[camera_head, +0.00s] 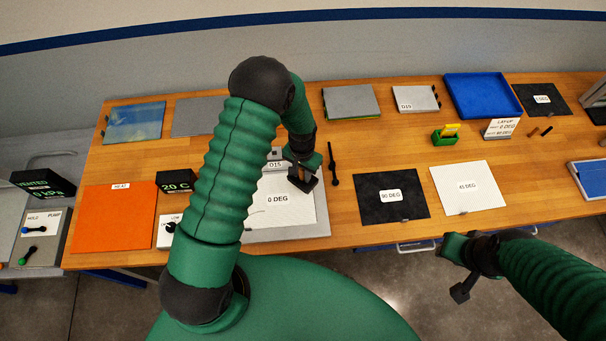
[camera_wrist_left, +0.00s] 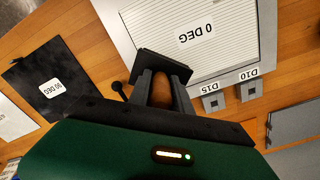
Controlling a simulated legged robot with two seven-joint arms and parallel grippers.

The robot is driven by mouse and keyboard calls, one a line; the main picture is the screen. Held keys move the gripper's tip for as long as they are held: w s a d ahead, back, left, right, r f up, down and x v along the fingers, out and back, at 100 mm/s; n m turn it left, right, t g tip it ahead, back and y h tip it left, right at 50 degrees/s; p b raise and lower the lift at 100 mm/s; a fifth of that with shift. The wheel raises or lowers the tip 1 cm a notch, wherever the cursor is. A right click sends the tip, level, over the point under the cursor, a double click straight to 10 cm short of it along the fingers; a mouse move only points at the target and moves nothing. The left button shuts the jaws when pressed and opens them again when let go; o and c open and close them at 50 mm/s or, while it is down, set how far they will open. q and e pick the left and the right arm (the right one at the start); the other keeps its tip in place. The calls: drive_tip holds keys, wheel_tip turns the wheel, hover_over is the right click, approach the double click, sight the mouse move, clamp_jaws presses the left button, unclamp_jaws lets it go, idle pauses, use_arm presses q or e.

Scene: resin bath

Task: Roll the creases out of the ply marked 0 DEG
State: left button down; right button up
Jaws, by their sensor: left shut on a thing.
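The white ply marked 0 DEG (camera_head: 278,212) lies on a grey plate (camera_head: 312,232) at the front of the bench. In the left wrist view its striped sheet (camera_wrist_left: 225,50) shows upside down; I cannot make out creases clearly. My left gripper (camera_head: 303,172) is over the ply's right part, shut on a dark, flat, block-shaped tool (camera_wrist_left: 163,66). I cannot tell whether the tool touches the ply. My left arm hides part of the ply's left side in the head view. My right gripper (camera_head: 463,277) hangs beyond the front edge, at right; its jaw opening is unclear.
Black 90 DEG ply (camera_head: 375,208) and white 45 DEG ply (camera_head: 467,200) lie to the right. A slim black tool (camera_head: 333,165) lies close beside the plate. Orange sheet (camera_head: 103,223) is left. Grey blocks labelled D15 (camera_wrist_left: 214,102) and D10 (camera_wrist_left: 251,91) stand by the plate.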

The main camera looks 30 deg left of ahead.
use_arm(q)
drive_tip(key=shift+w+r+p, duration=0.2)
drive_tip(key=shift+r+p, duration=0.2)
drive_tip(key=shift+r, duration=0.45)
drive_tip(key=shift+d+r, duration=0.15)
drive_tip(key=shift+r, duration=0.05)
drive_tip(key=shift+s+d+r, duration=0.1)
drive_tip(key=shift+d+r, duration=0.05)
drive_tip(key=shift+d, duration=0.25)
drive_tip(key=shift+a, duration=0.45)
drive_tip(key=shift+a+f, duration=0.1)
drive_tip(key=shift+f, duration=0.15)
